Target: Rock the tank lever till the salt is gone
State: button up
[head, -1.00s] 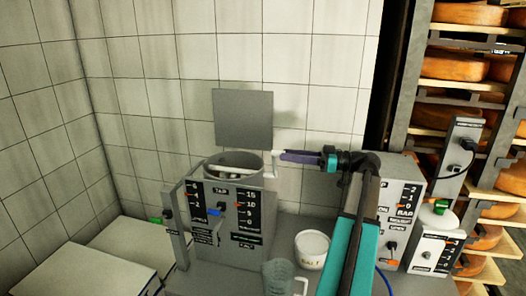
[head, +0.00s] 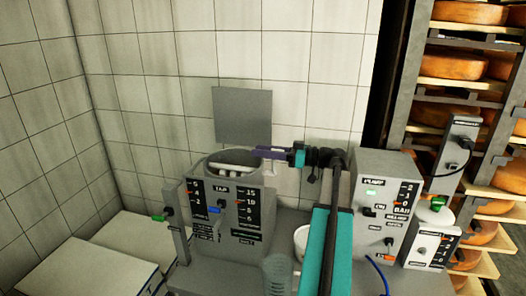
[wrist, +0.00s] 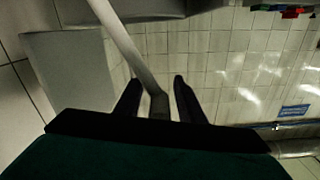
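The grey tank (head: 227,215) stands on the bench below the tiled wall, with a round open top. White bars show inside its mouth (head: 236,169); I cannot make out any salt there. The pale tank lever (head: 281,155) is at the right of the rim. My gripper (head: 262,151) reaches in from the right at the lever. In the wrist view the lever's grey bar (wrist: 125,45) runs down to a dark end between my two fingers (wrist: 158,98), which are close around it. The exact contact is hard to see.
A grey panel (head: 242,115) is on the wall behind the tank. A clear jug (head: 277,274) and a white tub (head: 299,240), partly hidden by my arm, stand in front. A pump box (head: 382,205) with a green light is at right, near cheese shelves (head: 468,88).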

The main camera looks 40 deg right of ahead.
jog(key=shift+f, duration=0.1)
grip_shut()
